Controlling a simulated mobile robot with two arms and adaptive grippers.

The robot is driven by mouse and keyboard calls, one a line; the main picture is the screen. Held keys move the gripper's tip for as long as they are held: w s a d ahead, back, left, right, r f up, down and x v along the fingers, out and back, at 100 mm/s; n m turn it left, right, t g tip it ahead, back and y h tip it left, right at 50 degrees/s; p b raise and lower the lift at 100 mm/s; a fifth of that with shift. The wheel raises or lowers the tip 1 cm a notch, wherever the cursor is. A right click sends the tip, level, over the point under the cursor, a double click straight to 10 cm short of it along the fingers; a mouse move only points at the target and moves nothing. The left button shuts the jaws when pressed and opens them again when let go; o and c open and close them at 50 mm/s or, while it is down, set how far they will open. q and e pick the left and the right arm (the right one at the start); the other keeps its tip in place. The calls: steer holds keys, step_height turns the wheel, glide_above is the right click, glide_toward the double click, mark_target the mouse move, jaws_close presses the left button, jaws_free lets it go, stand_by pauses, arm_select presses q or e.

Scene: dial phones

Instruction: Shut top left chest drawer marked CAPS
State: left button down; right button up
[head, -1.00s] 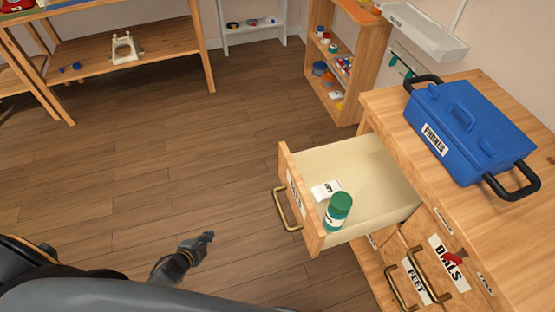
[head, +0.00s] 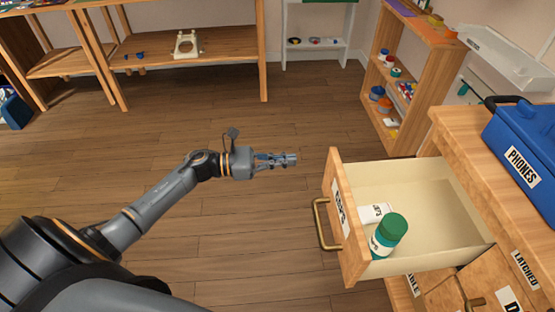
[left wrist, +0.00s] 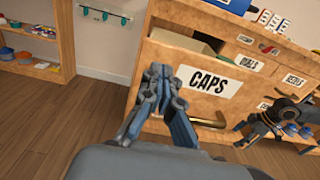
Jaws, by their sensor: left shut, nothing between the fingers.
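The CAPS drawer (head: 347,240) of the wooden chest is pulled well out in the head view. Its brass handle (head: 322,228) is on its front. A green-capped jar (head: 388,234) and a small white labelled item (head: 374,212) are inside near the front. My left gripper (head: 294,159) is shut and empty, left of the drawer front and apart from it. The left wrist view shows the CAPS label (left wrist: 209,81) beyond the fingers (left wrist: 158,72). A dark jointed part, probably my right gripper (left wrist: 268,124), shows at the right there; its jaws are unclear.
A blue PHONES case (head: 522,150) stands on the chest top (head: 455,122). Closed drawers, one marked LATCHED (head: 525,268), are beside and below. A wooden shelf (head: 412,85) with small jars stands behind. The floor left of the drawer is clear.

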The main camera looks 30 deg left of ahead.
mark_target(332, 157)
arm_select(q)
steer(key=x, duration=0.7)
steer(key=shift+w+d+p, duration=0.25)
steer(key=shift+d+p, duration=0.1)
steer(key=shift+w+d, duration=0.35)
steer(key=shift+d, duration=0.1)
arm_select(e)
steer(key=shift+s+f, duration=0.35)
steer(key=shift+f, duration=0.4)
steer(key=shift+s+f, duration=0.3)
steer(key=shift+f, duration=0.4)
arm_select(q)
steer(key=shift+d, duration=0.1)
